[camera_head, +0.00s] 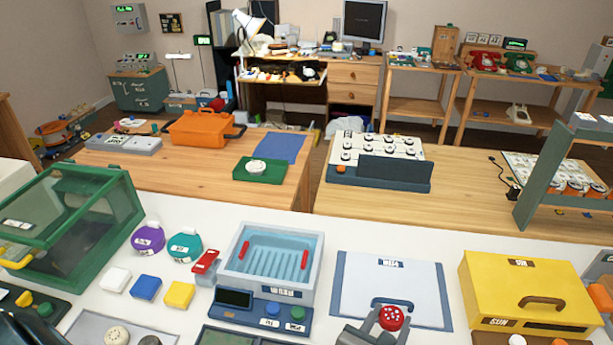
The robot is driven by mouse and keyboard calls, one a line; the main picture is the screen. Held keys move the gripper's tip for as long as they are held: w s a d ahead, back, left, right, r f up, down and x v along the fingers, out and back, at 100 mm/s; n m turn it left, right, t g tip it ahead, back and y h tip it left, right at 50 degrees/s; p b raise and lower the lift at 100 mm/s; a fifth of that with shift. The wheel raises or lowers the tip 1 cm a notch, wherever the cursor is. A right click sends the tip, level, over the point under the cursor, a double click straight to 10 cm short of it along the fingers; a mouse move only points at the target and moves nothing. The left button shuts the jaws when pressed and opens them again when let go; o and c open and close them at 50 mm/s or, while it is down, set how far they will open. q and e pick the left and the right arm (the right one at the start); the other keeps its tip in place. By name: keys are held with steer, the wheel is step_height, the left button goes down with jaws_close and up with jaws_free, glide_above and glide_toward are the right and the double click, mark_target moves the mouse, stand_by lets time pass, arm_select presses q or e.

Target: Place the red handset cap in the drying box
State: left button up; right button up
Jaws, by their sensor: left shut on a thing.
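My left gripper (378,322) is shut on the red handset cap (391,317), a round red piece with pale dots on its face. It holds the cap at the near edge of a pale board with a blue border (388,280); I cannot tell how far above the board. A green-framed box with clear walls (75,215) and a yellow handle stands at the left. A yellow box (530,290) with a brown handle and a dark label stands at the right, its lid seemingly shut. I cannot read which one is the drying box. My right gripper is not in view.
A blue-white wash basin (270,262) with red grips stands between the green box and the board. Purple (148,239) and teal (185,247) round containers and small white, blue and yellow blocks lie left of it. Trays line the near edge. Wooden tables stand behind.

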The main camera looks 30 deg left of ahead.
arm_select(q)
steer(key=w+a+r, duration=0.2)
steer(key=a+r, duration=0.1)
steer(key=a, duration=0.4)
steer(key=w+a+r, duration=0.2)
steer(key=a+r, duration=0.1)
steer(key=a, duration=0.5)
steer(key=shift+w+a+r, duration=0.2)
steer(key=shift+w+r, duration=0.05)
